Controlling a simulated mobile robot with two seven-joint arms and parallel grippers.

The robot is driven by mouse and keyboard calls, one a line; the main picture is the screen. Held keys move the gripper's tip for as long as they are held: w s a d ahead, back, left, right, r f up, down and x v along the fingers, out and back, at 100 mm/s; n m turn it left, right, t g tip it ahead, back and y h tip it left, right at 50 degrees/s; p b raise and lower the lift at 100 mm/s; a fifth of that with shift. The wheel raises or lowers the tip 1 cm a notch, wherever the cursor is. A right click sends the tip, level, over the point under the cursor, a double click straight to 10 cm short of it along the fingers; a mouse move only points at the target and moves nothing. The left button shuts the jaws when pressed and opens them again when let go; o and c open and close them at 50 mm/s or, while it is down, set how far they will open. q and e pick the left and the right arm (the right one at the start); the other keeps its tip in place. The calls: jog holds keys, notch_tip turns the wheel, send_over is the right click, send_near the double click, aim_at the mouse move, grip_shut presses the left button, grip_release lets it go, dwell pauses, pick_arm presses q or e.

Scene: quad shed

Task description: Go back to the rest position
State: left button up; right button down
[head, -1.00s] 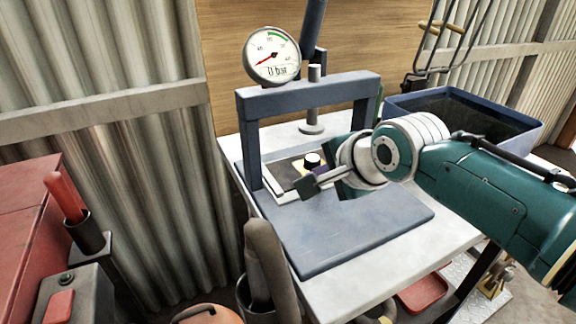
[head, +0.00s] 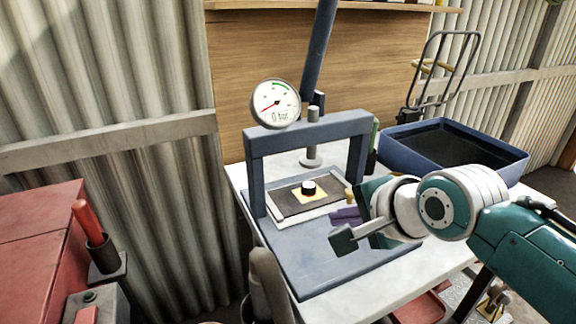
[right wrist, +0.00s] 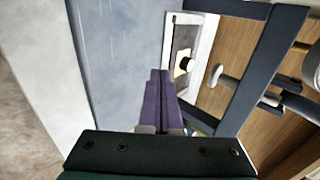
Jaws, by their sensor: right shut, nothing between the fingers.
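My right gripper (head: 345,216) is in front of the blue press frame (head: 310,136), over its blue base plate (head: 318,262). Its purple fingers are shut together and empty, and they also show in the right wrist view (right wrist: 160,100). The fingers point toward the press and appear clear of the part lying in it. My left gripper is not in view.
A framed dark plate with a yellow patch and a black-and-white knob (head: 308,188) lies under the press. A gauge (head: 276,103) sits on top. A blue tray (head: 455,150) stands at right on the white table. A red cabinet (head: 40,240) is at left.

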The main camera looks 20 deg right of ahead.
jog(key=shift+p+v, duration=0.55)
jog(key=shift+v, duration=1.85)
